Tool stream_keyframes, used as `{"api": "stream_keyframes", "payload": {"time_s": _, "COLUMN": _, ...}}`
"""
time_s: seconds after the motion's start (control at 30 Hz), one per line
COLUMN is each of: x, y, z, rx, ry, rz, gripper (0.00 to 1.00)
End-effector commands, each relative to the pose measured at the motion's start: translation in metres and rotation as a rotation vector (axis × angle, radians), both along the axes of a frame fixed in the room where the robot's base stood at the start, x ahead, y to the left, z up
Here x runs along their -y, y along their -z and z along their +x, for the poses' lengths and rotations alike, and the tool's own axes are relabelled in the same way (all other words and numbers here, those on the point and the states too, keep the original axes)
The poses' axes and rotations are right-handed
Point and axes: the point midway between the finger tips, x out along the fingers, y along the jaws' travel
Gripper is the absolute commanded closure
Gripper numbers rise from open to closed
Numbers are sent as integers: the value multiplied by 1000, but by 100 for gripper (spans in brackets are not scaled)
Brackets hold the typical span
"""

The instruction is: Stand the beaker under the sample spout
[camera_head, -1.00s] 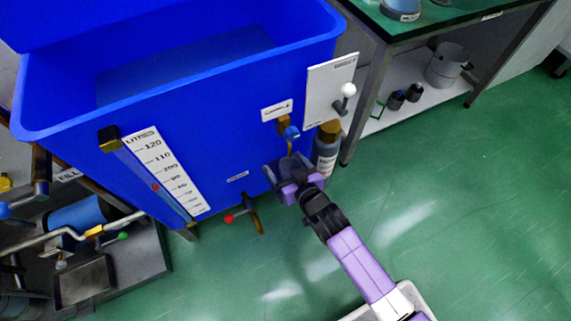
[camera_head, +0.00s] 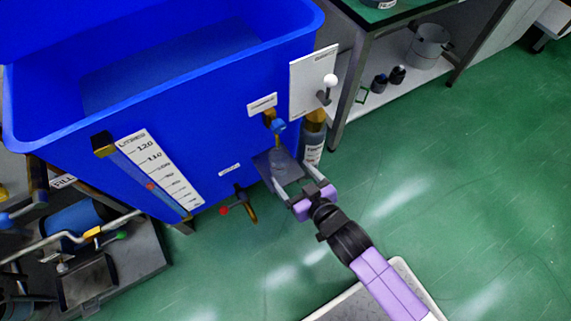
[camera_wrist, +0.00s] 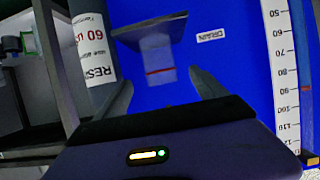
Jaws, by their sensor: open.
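The clear beaker (camera_head: 281,168) stands on a small grey shelf (camera_head: 262,162) on the front of the blue tank. The sample spout (camera_head: 270,117), brass with a blue knob, is just above it. The wrist view shows the beaker (camera_wrist: 157,62) with a red line across it, against the dark shelf (camera_wrist: 150,30). My gripper (camera_head: 296,180) is open in front of the shelf, its fingers pointing at the beaker. In the wrist view its fingertips (camera_wrist: 161,79) are wide apart, one on each side of the beaker, with gaps and nothing gripped.
A red-handled drain valve (camera_head: 240,205) sticks out at lower left. A white panel with a lever (camera_head: 314,80) is above right. A bench (camera_head: 350,70) stands at right.

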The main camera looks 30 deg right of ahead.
Motion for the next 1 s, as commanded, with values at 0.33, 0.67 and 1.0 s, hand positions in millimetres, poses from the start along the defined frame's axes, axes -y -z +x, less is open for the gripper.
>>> {"api": "stream_keyframes", "payload": {"time_s": 0.33, "x": 0, "y": -3, "z": -8, "rx": 1, "ry": 0, "rz": 1, "gripper": 19}}
{"api": "stream_keyframes", "payload": {"time_s": 0.67, "x": 1, "y": -27, "z": -85, "rx": 17, "ry": -14, "rz": 3, "gripper": 19}}
{"api": "stream_keyframes", "payload": {"time_s": 1.0, "x": 2, "y": -127, "z": -206, "rx": 77, "ry": -19, "rz": 4, "gripper": 19}}
